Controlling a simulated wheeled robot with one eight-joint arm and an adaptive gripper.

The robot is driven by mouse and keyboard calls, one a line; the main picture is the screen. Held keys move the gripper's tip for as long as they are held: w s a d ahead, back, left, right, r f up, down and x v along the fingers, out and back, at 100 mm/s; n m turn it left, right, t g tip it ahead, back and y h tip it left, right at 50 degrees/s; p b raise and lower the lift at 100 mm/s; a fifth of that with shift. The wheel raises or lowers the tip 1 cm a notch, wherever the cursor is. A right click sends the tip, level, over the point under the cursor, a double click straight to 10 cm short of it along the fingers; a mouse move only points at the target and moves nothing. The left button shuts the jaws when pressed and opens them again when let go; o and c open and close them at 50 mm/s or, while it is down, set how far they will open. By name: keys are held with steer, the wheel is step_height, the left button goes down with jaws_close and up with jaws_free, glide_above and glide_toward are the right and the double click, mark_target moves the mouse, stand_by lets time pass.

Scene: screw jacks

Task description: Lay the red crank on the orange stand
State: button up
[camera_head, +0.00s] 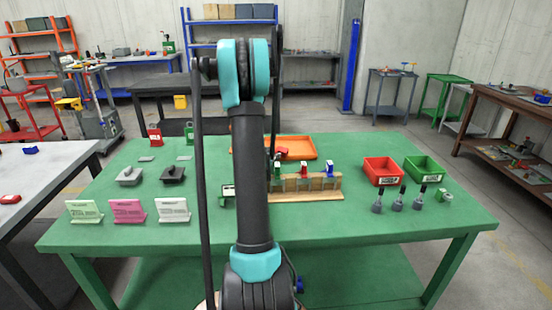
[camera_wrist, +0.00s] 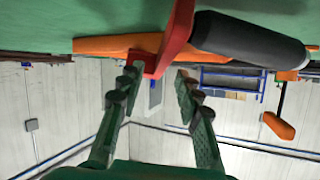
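The red crank (camera_wrist: 176,36), a red arm with a thick black grip (camera_wrist: 250,40), lies at the top of the wrist view, which looks upside down. My gripper (camera_wrist: 157,76) is open, with dark green fingers apart. The crank's red end is close to the left fingertip; I cannot tell whether they touch. An orange tray (camera_head: 308,145) lies at the back of the green table in the head view; its edge seems to show behind the crank. A small red part (camera_head: 282,152) shows there beside my arm. My arm hides the gripper in the head view. I cannot clearly identify the orange stand.
A wooden rack (camera_head: 308,190) with small green, red and blue pieces stands in front of the tray. Red (camera_head: 383,171) and green (camera_head: 424,170) bins and several dark-grey pieces are at right. Signs (camera_head: 127,211) and grey blocks are at left. The table's front right is clear.

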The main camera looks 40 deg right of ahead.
steer(key=shift+x, duration=1.1)
steer(key=shift+c, duration=0.4)
jaws_close()
